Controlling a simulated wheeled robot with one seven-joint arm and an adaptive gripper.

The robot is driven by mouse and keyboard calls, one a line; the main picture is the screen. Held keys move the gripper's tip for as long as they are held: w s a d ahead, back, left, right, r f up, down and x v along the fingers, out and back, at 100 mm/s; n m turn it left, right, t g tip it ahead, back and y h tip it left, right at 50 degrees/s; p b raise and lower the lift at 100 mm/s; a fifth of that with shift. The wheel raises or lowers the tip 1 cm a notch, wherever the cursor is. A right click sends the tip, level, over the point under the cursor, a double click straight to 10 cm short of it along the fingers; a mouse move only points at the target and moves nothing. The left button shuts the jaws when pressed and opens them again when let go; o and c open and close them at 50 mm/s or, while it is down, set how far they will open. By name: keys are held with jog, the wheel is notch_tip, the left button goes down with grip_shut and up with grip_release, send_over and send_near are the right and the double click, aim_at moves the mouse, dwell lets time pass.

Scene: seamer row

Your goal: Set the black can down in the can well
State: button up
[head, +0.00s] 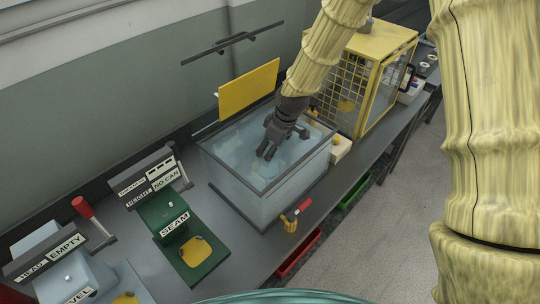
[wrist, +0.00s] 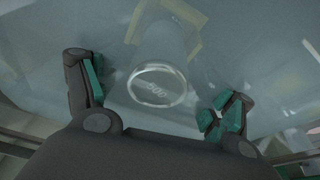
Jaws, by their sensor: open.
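My gripper (head: 267,153) points down into a glass-walled water tank (head: 245,200). In the wrist view its fingers are spread wide, and the open gap (wrist: 160,98) holds nothing. A pale yellowish square frame (wrist: 193,14) lies around the can's far end. I cannot identify the can well for certain.
A yellow panel (head: 248,90) stands behind the tank and a yellow mesh cage (head: 378,72) to its right. A red-handled valve (head: 303,207) is at the tank's front. A green SEAM station (head: 190,262) and an EMPTY-marked unit (head: 65,246) stand to the left.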

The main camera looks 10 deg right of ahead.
jog(key=b+v, duration=0.1)
jog(key=v, duration=0.7)
jog(key=shift+b, duration=0.3)
